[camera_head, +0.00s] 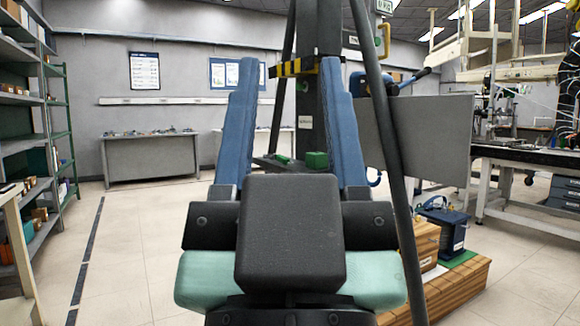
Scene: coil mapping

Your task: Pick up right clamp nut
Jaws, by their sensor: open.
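My gripper (290,68) fills the middle of the head view, seen from behind. Its two long blue fingers stand wide apart and point away from me. I see nothing held between them. A dark upright column (327,35) with a yellow-and-black striped band stands beyond the fingers, partly covered by the right one. A blue part with a dark lever (395,86) sits just right of the column. I cannot make out a clamp nut for certain; it may be too small or hidden behind my gripper.
Slanted dark poles (385,130) flank the column; the right one passes close beside my gripper. A grey panel (430,140) stands behind it. Wooden blocks (460,288) and a blue device (441,228) are at lower right. Shelves (55,130) line the left. Floor (130,240) at left is clear.

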